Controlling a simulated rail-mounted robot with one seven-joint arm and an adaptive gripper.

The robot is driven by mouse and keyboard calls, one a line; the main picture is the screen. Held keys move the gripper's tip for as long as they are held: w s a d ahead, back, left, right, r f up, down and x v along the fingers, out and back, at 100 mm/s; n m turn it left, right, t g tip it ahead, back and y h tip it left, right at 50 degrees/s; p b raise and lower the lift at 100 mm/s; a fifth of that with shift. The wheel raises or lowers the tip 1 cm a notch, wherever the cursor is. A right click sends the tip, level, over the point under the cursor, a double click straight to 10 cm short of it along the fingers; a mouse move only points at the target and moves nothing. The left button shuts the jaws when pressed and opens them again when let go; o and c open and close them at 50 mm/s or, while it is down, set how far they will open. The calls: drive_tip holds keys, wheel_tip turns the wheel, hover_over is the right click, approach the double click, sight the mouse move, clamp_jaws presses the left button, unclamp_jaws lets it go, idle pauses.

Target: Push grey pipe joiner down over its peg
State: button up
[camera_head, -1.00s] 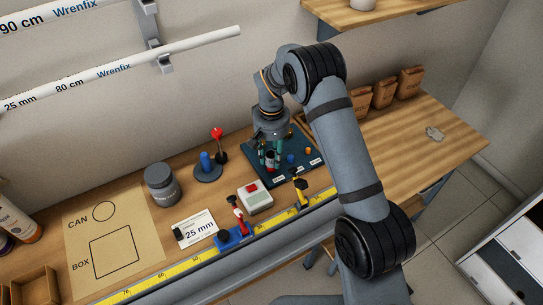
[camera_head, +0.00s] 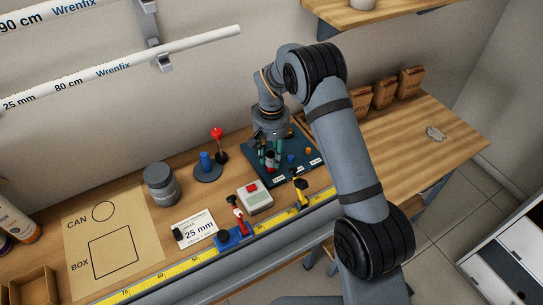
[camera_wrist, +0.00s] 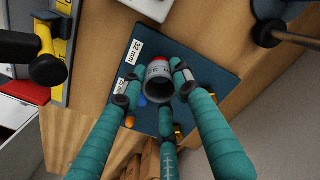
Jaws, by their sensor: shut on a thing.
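My gripper (camera_wrist: 153,92) has teal fingers that are closed around a grey pipe joiner (camera_wrist: 159,82) with a red band, at the dark blue peg board. In the head view the joiner (camera_head: 270,160) shows as a small grey and red piece between the fingertips, upright at the board's left part. The wrist view looks into its dark open end. The peg under it is hidden, so I cannot tell how far down the joiner sits.
The dark blue board (camera_head: 256,146) also holds a blue piece (camera_head: 291,158) and an orange piece (camera_head: 308,153). A white box with a red button (camera_head: 253,195) and a yellow-handled clamp (camera_head: 300,188) stand in front. A red-knobbed post (camera_head: 218,143) and blue peg stand (camera_head: 206,168) are left.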

drive_tip(key=shift+f, duration=0.15)
idle(0.3)
drive_tip(key=shift+f+b, duration=1.05)
drive_tip(key=o, duration=1)
drive_tip(key=shift+o, duration=0.2)
wheel_tip(320, 180, up, 12)
